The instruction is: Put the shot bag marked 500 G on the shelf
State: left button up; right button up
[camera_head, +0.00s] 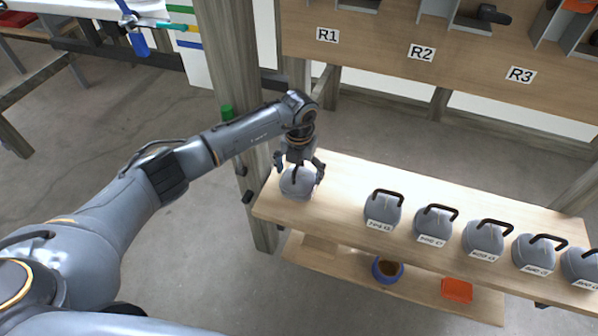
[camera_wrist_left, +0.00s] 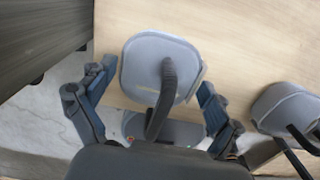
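A grey shot bag (camera_head: 298,187) with a dark handle is at the left end of the wooden shelf (camera_head: 335,178), apart from the others. My left gripper (camera_head: 299,170) is right over it, pointing down. In the left wrist view the fingers are spread wide on either side of this bag (camera_wrist_left: 150,60), with its handle between them. The bag appears to rest on the wood. Its label does not show, so I cannot tell whether it is the one marked 500 G. My right gripper is not in view.
Several similar labelled bags stand in a row to the right, the nearest (camera_head: 383,209) a short gap away; their labels are hard to read. A lower board holds a blue bowl (camera_head: 387,270) and an orange tray (camera_head: 457,290). A wooden post (camera_head: 232,60) stands close behind my left arm.

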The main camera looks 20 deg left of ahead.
pick_arm(q)
jog(key=shift+r, duration=0.1)
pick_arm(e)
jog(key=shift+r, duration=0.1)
pick_arm(q)
notch_tip(320, 180, up, 12)
jog(key=shift+s+p, duration=0.1)
jog(key=shift+p, duration=0.5)
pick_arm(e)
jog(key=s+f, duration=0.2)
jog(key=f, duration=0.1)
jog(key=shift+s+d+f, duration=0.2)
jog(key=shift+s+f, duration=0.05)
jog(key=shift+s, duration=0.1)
